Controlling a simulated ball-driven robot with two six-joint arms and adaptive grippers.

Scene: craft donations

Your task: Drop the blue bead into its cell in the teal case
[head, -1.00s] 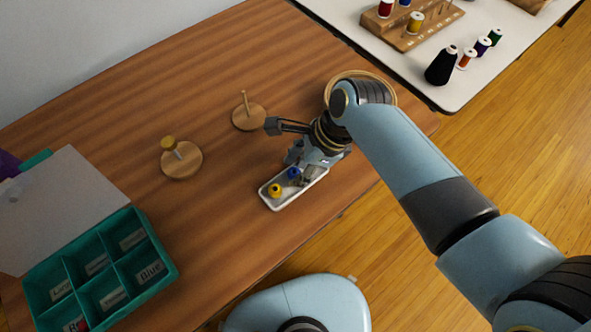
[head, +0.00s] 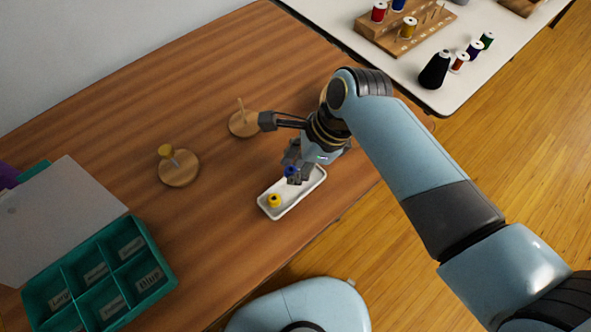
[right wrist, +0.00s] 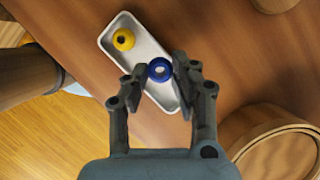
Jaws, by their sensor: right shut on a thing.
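The blue bead (head: 291,171) is held between the fingertips of my right gripper (head: 296,175), just above the white tray (head: 305,192). The right wrist view shows the blue bead (right wrist: 160,70) gripped between both fingers of the right gripper (right wrist: 157,75), its hole facing the camera. The teal case (head: 160,285) stands at the lower left with its lid open. My left gripper is in no frame.
A yellow bead (head: 274,200) lies in the tray. Two round wooden peg stands (head: 179,168) (head: 243,123) stand on the table between case and gripper. A round wooden container (right wrist: 275,145) is close to the right gripper. Thread spools stand on a white table at the upper right.

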